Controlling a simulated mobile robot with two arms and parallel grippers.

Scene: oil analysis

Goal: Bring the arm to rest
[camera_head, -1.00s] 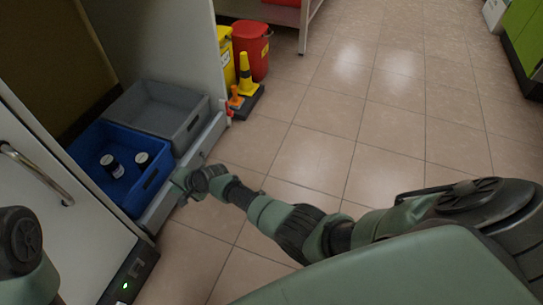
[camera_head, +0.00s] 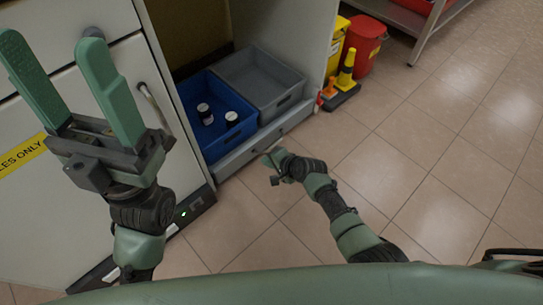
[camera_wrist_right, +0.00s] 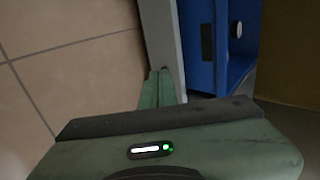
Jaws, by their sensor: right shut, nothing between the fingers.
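My right gripper (camera_head: 272,158) is shut and empty, low in front of the pulled-out drawer's front panel (camera_head: 262,142) in the head view. In the right wrist view its closed fingers (camera_wrist_right: 160,88) are beside the grey panel edge (camera_wrist_right: 163,35); whether they touch it I cannot tell. My left gripper (camera_head: 57,45) is raised at the left of the head view, fingers pointing up, spread wide and empty. It is in front of the white cabinet (camera_head: 110,85).
The drawer holds a blue bin (camera_head: 222,143) with two dark white-capped bottles (camera_head: 205,114) and a grey bin (camera_head: 285,98). A red bucket (camera_head: 364,40) and a yellow cone (camera_head: 346,72) stand behind. The tiled floor (camera_head: 400,160) at right is clear.

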